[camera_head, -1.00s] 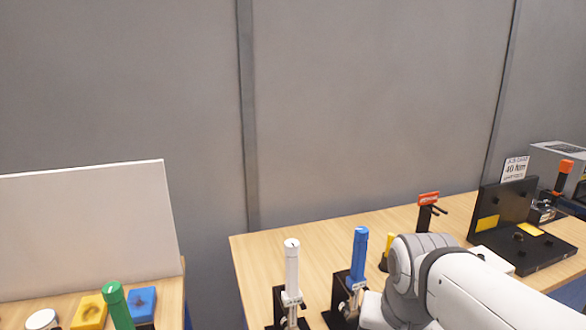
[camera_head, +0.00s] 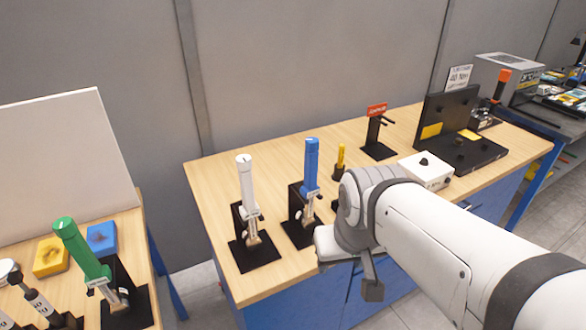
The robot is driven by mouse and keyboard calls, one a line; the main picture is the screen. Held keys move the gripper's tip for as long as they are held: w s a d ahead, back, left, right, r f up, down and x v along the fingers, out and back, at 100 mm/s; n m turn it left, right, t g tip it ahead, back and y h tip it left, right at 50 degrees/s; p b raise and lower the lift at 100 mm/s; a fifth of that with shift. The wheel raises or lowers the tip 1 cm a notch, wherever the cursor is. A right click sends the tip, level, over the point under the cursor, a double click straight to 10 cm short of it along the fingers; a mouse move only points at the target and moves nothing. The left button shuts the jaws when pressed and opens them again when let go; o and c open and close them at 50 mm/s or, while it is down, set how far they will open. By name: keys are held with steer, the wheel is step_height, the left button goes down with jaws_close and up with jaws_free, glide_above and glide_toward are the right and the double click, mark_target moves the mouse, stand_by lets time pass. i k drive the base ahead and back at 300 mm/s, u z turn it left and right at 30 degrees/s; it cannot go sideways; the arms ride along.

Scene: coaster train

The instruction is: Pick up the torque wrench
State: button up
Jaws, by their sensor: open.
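I cannot tell for sure which tool is the torque wrench. A white-handled tool (camera_head: 246,185), a blue-handled tool (camera_head: 311,165) and a green-handled tool (camera_head: 80,248) stand upright or tilted in black stands. An orange-handled tool (camera_head: 501,85) stands at the back right, near a "40 Nm" sign (camera_head: 458,77). My gripper (camera_head: 372,288) is partly hidden by my arm; a grey finger shows below the wrist, in front of the table and right of the blue-handled tool. It is open and seems to touch nothing.
The wooden table (camera_head: 215,175) has a blue base. A red-topped black stand (camera_head: 377,135), a small yellow-handled tool (camera_head: 340,158), a white box (camera_head: 425,170) and a black fixture (camera_head: 450,120) stand on it. At left, a second table holds a white panel (camera_head: 60,160) and yellow and blue blocks.

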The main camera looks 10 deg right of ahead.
mark_target(310, 189)
steer(key=z, duration=0.9)
steer(key=k, duration=1.55)
steer(key=u, duration=0.75)
steer(key=i, duration=1.5)
steer(key=u, duration=0.05)
